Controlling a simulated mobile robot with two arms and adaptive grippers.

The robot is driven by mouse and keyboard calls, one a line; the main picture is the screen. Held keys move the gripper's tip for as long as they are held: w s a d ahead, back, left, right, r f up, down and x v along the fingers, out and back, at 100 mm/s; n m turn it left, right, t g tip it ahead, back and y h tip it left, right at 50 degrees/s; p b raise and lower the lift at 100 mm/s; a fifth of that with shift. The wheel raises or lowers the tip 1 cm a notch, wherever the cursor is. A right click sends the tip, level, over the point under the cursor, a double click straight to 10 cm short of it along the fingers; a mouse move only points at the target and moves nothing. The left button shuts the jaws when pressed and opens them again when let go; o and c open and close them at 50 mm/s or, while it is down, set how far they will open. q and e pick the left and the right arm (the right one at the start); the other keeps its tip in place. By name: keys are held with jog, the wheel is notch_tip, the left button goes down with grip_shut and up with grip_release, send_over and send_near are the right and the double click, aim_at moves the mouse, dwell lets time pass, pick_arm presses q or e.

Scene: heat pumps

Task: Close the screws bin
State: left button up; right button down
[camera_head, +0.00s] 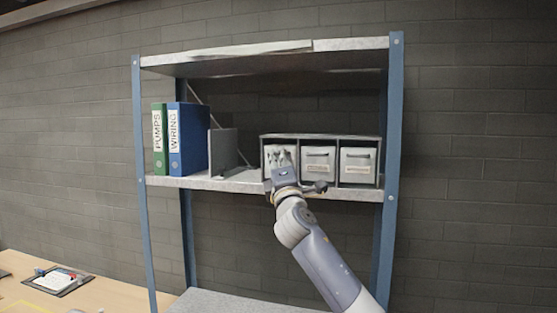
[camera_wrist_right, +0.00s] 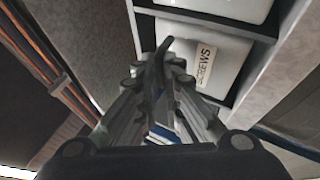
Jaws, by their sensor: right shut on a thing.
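The screws bin (camera_wrist_right: 222,50) is a white box with a "SCREWS" label (camera_wrist_right: 206,65) and a dark handle (camera_wrist_right: 162,52), seen turned sideways in the right wrist view. In the head view it is the leftmost bin in the grey rack, mostly hidden behind my right gripper (camera_head: 281,160). My right gripper is at the bin's front. In the right wrist view its fingers (camera_wrist_right: 165,78) are shut on the handle. I cannot tell how far the bin sticks out of its slot. My left gripper is not in view.
Two more bins (camera_head: 319,165) (camera_head: 358,167) fill the rack (camera_head: 321,137) to the right. A grey bookend (camera_head: 223,153), a blue binder (camera_head: 188,140) and a green binder (camera_head: 160,140) stand to the left on the shelf (camera_head: 228,184). Another shelf (camera_head: 265,54) is above. Blue posts (camera_head: 391,130) flank the shelves.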

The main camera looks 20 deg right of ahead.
jog(key=shift+s+d+r, duration=0.1)
jog(key=shift+s+r, duration=0.1)
jog(key=shift+r, duration=0.45)
jog(key=shift+s+d+r, duration=0.1)
jog(key=shift+s+r, duration=0.1)
jog(key=shift+r, duration=0.4)
jog(key=c, duration=1.8)
grip_release()
jog(key=shift+w+a, duration=0.15)
jog(key=shift+a, duration=0.05)
jog(key=shift+o, duration=0.2)
jog(key=shift+f, duration=0.2)
jog(key=f+v, duration=0.1)
jog(key=v, duration=1.1)
jog(key=shift+w, duration=0.3)
jog(key=shift+s, duration=0.1)
jog(key=shift+c, duration=0.6)
